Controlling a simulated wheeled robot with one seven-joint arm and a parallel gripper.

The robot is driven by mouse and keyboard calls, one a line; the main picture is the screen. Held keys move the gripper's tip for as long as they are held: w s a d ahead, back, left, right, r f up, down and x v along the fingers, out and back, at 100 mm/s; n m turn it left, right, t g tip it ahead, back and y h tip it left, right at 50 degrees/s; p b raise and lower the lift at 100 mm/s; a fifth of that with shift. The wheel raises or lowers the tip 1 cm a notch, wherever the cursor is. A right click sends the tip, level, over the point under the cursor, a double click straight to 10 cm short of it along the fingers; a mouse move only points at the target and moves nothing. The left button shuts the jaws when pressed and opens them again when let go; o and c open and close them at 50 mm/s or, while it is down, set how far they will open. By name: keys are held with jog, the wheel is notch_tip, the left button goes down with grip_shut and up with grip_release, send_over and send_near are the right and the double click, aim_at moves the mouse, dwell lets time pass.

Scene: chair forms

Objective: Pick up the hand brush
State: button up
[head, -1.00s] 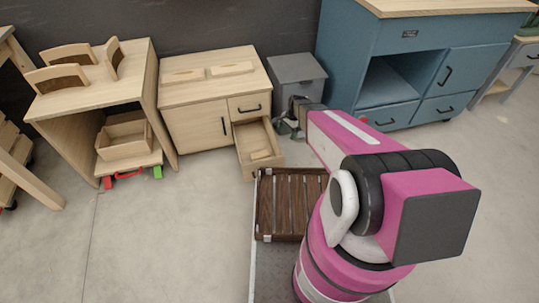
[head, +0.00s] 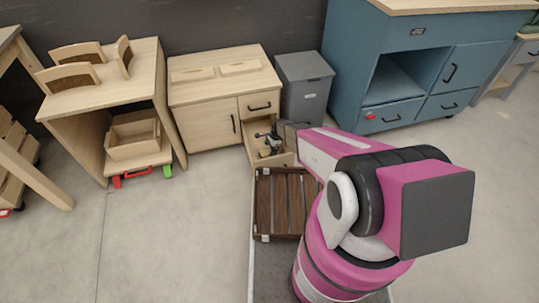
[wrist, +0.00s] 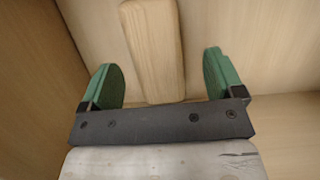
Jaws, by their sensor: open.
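A long pale wooden piece with rounded edges, apparently the hand brush (wrist: 153,45), lies in the open drawer (head: 279,161). No bristles show. In the wrist view its near end lies between the two green fingers of my gripper (wrist: 160,68), with a gap on each side. My gripper is open and empty. In the head view my gripper (head: 269,144) is over the drawer and mostly hides the wooden piece.
The drawer belongs to a wooden cabinet (head: 203,128) with two flat wooden pieces on top. A grey bin (head: 304,85) and a blue workbench (head: 350,65) stand to the right. A dark slatted crate (head: 285,205) is in front. Drawer walls surround my fingers.

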jog(key=shift+x, duration=2.15)
jog(key=shift+s+d+f, duration=0.15)
jog(key=shift+s, duration=0.05)
jog(key=c, duration=1.1)
